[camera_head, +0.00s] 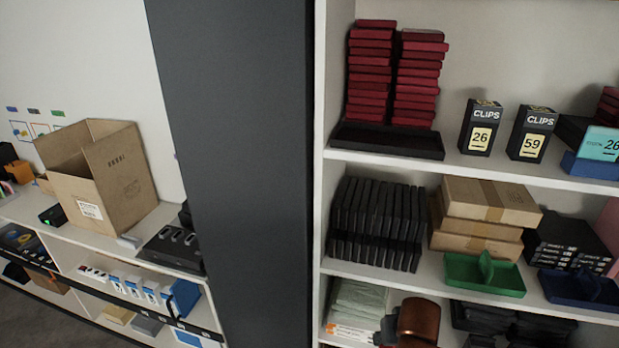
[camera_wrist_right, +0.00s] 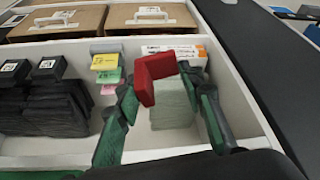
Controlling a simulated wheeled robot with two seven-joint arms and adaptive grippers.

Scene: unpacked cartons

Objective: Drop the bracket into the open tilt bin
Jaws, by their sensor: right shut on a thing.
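A red L-shaped bracket (camera_wrist_right: 156,68) shows in the right wrist view, held between the tips of my right gripper (camera_wrist_right: 158,80). The green-padded fingers stand on either side of it, and it is in front of a stack of pale green sheets (camera_wrist_right: 172,110) in a white shelf compartment. I cannot make out the bracket in the head view. My left gripper is in neither view. I cannot clearly identify an open tilt bin in either view.
Black stacks (camera_wrist_right: 60,105) and coloured pads (camera_wrist_right: 106,70) are left of the right gripper. A white divider and dark post (camera_wrist_right: 270,50) stand to its right. In the head view, an open carton (camera_head: 118,180) stands left of a dark pillar (camera_head: 235,150); shelves at right are crowded.

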